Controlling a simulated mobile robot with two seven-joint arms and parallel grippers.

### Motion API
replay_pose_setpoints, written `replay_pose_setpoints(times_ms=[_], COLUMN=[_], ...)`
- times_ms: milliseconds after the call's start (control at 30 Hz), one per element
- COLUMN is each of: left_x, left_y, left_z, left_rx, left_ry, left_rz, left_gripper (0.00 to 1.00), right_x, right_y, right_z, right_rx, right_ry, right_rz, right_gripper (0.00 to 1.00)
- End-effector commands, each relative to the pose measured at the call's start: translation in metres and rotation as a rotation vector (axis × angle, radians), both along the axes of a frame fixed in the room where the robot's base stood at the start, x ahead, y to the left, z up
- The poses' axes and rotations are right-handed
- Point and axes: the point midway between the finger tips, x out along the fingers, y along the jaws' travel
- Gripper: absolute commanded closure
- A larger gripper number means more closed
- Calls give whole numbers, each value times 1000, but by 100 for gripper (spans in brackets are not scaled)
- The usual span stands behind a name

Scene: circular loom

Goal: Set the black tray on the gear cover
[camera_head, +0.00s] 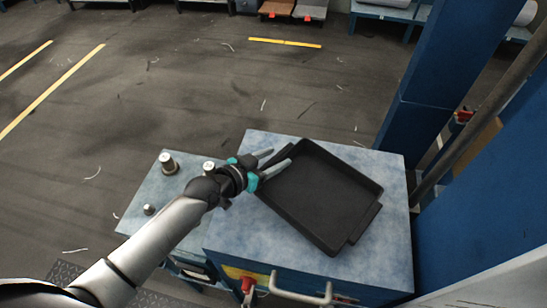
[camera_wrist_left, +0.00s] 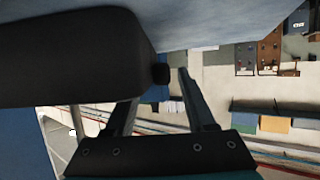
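The black tray (camera_head: 320,200) is a shallow rectangular tray lying flat on a worn blue-grey box top (camera_head: 385,255), which looks like the gear cover. My left gripper (camera_head: 280,158) is at the tray's upper left corner in the head view, its two fingers apart. In the left wrist view, the dark side of the tray (camera_wrist_left: 70,55) fills the upper left, and a small black end of it lies near the gap between the spread fingers (camera_wrist_left: 158,88). I cannot tell whether the fingers touch the tray. My right gripper is out of view.
A lower blue-grey top (camera_head: 150,190) with several metal knobs adjoins on the left. A blue post (camera_head: 430,90) and a dark bar stand close on the right. A metal handle (camera_head: 300,293) sticks out at the front. Open floor (camera_head: 200,80) lies behind.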

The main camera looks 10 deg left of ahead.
Motion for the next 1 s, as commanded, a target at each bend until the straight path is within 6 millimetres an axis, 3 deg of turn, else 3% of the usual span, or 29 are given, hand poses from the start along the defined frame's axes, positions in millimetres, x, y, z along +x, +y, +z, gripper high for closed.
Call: replay_pose_setpoints(times_ms=[433,1000], left_x=[-8,-84], left_y=[5,48], left_z=[2,38], left_rx=[5,4], left_ry=[2,2], left_rz=[0,-3], left_gripper=[39,39], right_x=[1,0], right_y=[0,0], right_z=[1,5], right_rx=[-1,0], right_ry=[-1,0], right_rz=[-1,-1], right_gripper=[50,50])
